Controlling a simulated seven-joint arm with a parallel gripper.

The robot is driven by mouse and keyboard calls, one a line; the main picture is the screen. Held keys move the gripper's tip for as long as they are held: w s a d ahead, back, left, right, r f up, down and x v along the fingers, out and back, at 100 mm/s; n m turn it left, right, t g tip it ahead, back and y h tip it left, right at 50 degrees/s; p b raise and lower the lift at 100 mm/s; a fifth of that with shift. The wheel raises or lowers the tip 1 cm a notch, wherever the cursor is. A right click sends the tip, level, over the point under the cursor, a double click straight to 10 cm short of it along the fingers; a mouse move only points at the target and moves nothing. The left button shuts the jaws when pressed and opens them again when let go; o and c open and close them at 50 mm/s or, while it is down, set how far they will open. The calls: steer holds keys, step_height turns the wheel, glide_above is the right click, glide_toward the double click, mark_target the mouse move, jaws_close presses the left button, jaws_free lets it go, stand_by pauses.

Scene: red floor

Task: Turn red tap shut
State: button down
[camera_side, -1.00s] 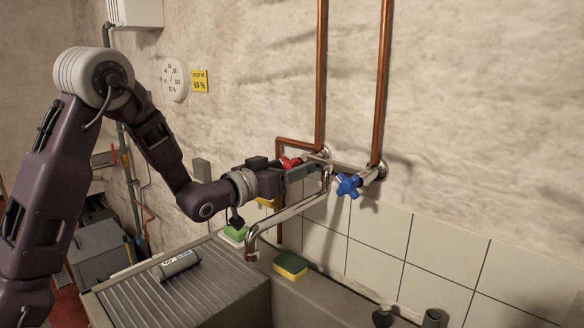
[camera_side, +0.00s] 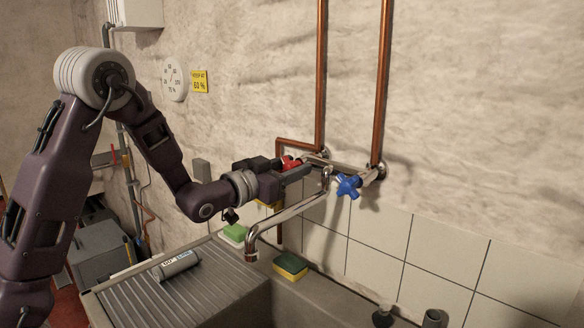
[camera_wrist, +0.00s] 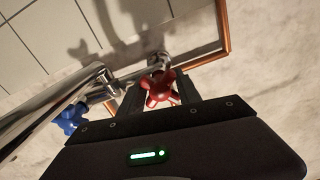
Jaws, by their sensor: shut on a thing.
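The red tap (camera_side: 290,162) is a cross-shaped handle on the left of the wall fitting. In the wrist view the red tap (camera_wrist: 161,90) sits between the two fingers of my gripper (camera_wrist: 162,92). In the side view my gripper (camera_side: 296,171) reaches the tap from the left and partly hides it. The gripper is shut on the red tap. The blue tap (camera_side: 348,186) is on the right of the fitting; it also shows in the wrist view (camera_wrist: 71,119).
The chrome spout (camera_side: 290,212) bends down over the sink close to my gripper. Copper pipes (camera_side: 382,80) run up the wall. Tiles (camera_side: 440,250) cover the lower wall.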

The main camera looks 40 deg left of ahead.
steer(key=m, duration=0.4)
steer(key=shift+f, duration=0.15)
steer(key=shift+a+m, duration=0.1)
steer(key=shift+m, duration=1.5)
steer(key=c, duration=1.1)
jaws_free()
steer(key=shift+o, duration=1.1)
